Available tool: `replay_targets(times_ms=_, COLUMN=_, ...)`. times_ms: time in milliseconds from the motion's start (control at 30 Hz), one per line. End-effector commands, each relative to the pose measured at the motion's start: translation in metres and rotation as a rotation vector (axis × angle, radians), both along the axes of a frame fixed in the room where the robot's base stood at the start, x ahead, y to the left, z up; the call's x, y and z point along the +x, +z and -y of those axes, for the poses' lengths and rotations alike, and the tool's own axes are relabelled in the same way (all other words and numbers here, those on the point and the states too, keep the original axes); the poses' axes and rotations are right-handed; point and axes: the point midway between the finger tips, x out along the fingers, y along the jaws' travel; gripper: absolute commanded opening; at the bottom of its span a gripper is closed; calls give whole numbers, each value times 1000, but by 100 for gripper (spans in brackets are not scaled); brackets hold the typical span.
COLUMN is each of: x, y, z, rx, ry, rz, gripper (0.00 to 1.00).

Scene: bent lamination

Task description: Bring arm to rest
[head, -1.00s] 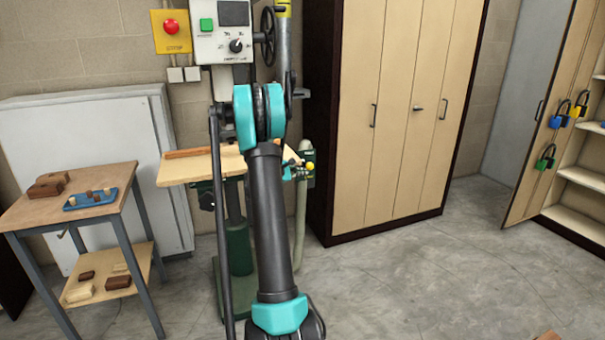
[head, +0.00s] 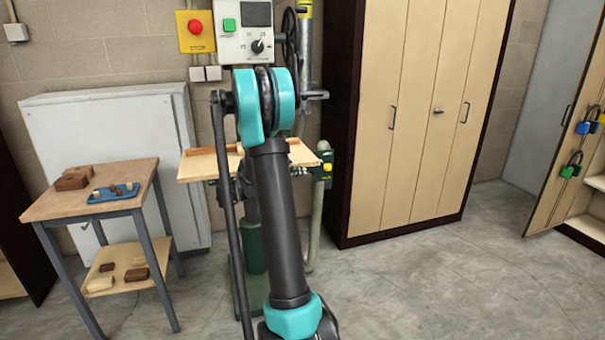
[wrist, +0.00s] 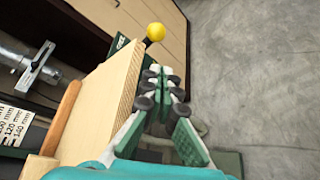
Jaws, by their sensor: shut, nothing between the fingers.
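My gripper (wrist: 163,80) shows in the wrist view, its green and white fingers with dark joints drawn together and nothing held between them. It is beside the edge of a light wooden worktable (wrist: 108,95), with a yellow knob (wrist: 155,32) beyond the fingertips. I cannot tell whether the fingers touch the wood. In the head view my arm (head: 278,220) stands in front of the green machine and its wooden worktable (head: 200,166). My gripper is hidden there behind the arm.
A small table (head: 60,206) with a blue tray (head: 112,193) and wooden blocks stands at the left. A tall cabinet (head: 425,120) is shut at the right. Open floor (head: 450,290) lies at the front right. The wrist view also shows a metal rod fitting (wrist: 38,68) and a scale plate.

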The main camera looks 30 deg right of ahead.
Motion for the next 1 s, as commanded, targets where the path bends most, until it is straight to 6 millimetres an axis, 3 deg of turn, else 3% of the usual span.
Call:
replay_targets(times_ms=333, x=0, y=0, z=0, rx=2, ry=0, rz=2, gripper=0)
replay_targets(times_ms=467, x=-9, y=-2, z=-11, rx=45, ry=-1, rz=32, gripper=0)
replay_targets(times_ms=667, x=-55, y=-15, z=-66, rx=266, ry=-19, rz=171, gripper=0)
replay_targets(times_ms=1000, x=-162, y=-59, z=-190, rx=749, ry=-132, rz=407, gripper=0)
